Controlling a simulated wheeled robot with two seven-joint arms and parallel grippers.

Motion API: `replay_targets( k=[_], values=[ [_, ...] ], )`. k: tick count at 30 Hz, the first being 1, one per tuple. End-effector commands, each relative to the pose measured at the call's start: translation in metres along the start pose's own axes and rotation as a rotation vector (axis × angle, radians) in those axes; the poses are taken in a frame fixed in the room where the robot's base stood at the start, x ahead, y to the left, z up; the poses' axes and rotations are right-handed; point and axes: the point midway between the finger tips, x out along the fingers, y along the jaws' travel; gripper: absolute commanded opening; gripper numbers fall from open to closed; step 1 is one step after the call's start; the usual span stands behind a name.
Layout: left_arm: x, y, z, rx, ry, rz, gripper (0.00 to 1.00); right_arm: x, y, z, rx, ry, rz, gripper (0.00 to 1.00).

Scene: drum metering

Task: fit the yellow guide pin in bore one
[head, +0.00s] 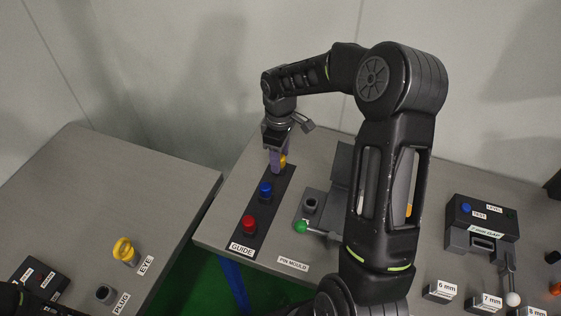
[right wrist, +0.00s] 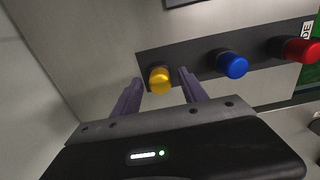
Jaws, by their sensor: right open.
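The yellow guide pin (head: 283,161) stands at the far end of the dark GUIDE rack (head: 254,217), past the blue and red pins. My right gripper (head: 278,168) is over that end, pointing down, and partly hides the pin. In the right wrist view the yellow pin (right wrist: 160,81) shows between the two purple fingers of the gripper (right wrist: 160,78). They are open, with a gap on each side. The grey pin mould (head: 312,222) has one dark round bore showing; my right arm hides part of it. I cannot read which bore is number one. My left gripper is not seen.
A blue pin (head: 265,189) and a red pin (head: 249,224) stand in the same rack. A green-knobbed lever (head: 302,227) is by the mould. A test device (head: 481,223) and labelled mm blocks are at right. A gap separates the left table (head: 130,190).

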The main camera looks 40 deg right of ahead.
Motion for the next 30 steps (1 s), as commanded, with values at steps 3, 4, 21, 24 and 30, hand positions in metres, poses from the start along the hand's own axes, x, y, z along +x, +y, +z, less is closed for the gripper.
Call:
replay_targets(
  k=[3,4,21,24,30],
  values=[
    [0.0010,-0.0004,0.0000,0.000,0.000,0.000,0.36,0.0003,0.0003,0.0001,0.000,0.000,0.001,0.51],
    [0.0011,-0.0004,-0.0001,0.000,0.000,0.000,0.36,0.0002,0.0004,0.0002,0.000,0.000,0.001,0.51],
    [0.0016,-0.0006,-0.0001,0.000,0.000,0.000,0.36,-0.0002,-0.0003,-0.0002,0.000,0.000,0.000,0.51],
    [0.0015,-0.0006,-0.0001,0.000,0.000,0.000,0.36,-0.0002,-0.0003,-0.0001,0.000,0.000,0.000,0.51],
    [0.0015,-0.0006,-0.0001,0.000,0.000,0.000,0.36,-0.0001,-0.0002,0.0000,0.000,0.000,0.000,0.35]
  ],
)
